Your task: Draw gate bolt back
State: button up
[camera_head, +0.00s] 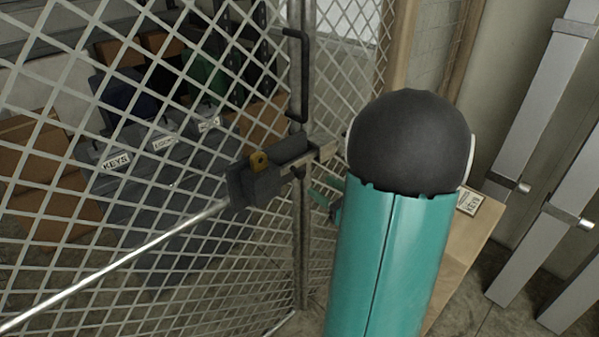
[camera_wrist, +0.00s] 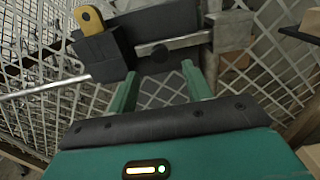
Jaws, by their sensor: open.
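In the wrist view the housing (camera_wrist: 105,50) is at upper left. The silver bolt bar (camera_wrist: 185,42) runs right from it to a metal bracket (camera_wrist: 232,30). A dark round knob (camera_wrist: 160,58) hangs below the bar. My gripper (camera_wrist: 158,72) is open and empty, its two green fingers pointing toward the knob, which appears between their tips. I cannot tell the remaining depth gap. In the head view my gripper (camera_head: 325,196) is partly hidden by my arm.
A long silver rod (camera_head: 120,262) slopes down left from the housing. A dark vertical handle (camera_head: 296,75) stands above the bolt. Behind the mesh are labelled bins (camera_head: 115,160) and cardboard boxes (camera_head: 40,190).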

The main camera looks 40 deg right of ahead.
aim_at(303, 174)
jog(key=w, duration=0.9)
jog(key=shift+w+a, duration=0.1)
jog(key=shift+a, duration=0.1)
grip_shut()
